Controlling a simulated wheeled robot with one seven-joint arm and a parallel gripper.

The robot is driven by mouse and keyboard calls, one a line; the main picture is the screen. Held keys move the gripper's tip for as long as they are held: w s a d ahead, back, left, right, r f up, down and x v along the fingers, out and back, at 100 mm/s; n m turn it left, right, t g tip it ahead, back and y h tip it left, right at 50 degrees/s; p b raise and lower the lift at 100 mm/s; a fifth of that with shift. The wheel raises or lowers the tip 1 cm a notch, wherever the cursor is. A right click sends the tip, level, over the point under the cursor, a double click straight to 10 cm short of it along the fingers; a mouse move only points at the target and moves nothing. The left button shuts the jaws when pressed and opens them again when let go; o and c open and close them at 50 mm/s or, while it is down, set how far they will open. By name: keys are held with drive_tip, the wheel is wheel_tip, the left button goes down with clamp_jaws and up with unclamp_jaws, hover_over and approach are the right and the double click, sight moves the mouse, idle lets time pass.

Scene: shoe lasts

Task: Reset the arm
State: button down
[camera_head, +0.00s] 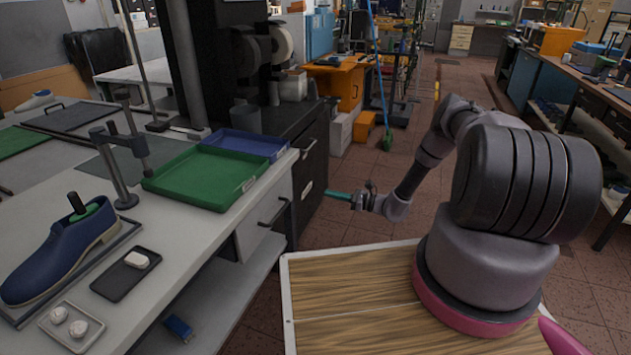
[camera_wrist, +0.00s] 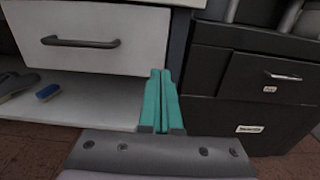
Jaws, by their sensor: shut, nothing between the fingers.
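My gripper (camera_head: 338,195) is at the end of my arm in the head view, pointing left toward the dark cabinet beside the workbench. In the wrist view my gripper (camera_wrist: 160,88) shows two teal fingers pressed together with nothing between them. It is in free air in front of the bench drawer (camera_wrist: 92,40) and the black cabinet (camera_wrist: 262,85). On the bench, a blue shoe (camera_head: 62,250) with a last in it lies on a tray at the left. A green tray (camera_head: 207,207) stands empty near the bench's right end.
A blue tray (camera_head: 245,145) sits behind the green one. A metal stand (camera_head: 120,170), a dark small tray (camera_head: 126,273) and a light small tray (camera_head: 45,325) are on the bench. A blue brush (camera_wrist: 48,92) lies on the lower shelf. Open floor (camera_head: 330,222) lies around my arm.

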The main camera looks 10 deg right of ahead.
drive_tip(key=s+a+r+n+g+h, duration=0.1)
drive_tip(key=s+r+n+g+h, duration=0.2)
drive_tip(key=r, duration=0.9)
drive_tip(key=s+r+n+g+h, duration=0.1)
drive_tip(key=s+r+n+g, duration=0.15)
drive_tip(key=r+n, duration=0.7)
drive_tip(key=s+a+r+n+g+h, duration=0.1)
drive_tip(key=r+g+h, duration=0.15)
drive_tip(key=r, duration=1.35)
drive_tip(key=s+d+r+n+t+h, duration=0.15)
drive_tip(key=s+r+n+h, duration=0.25)
drive_tip(key=s+r, duration=1.05)
drive_tip(key=s+d+r+n+t+h, duration=0.1)
drive_tip(key=s+d+r+t, duration=0.1)
drive_tip(key=s, duration=0.5)
drive_tip(key=s+d+r+n+t+h, duration=0.1)
drive_tip(key=s+d+r+t+h, duration=0.1)
drive_tip(key=s, duration=0.6)
wheel_tip(320, 180, up, 2)
drive_tip(key=shift+d+r+t, duration=0.25)
drive_tip(key=shift+d+t, duration=0.2)
drive_tip(key=shift+d, duration=0.4)
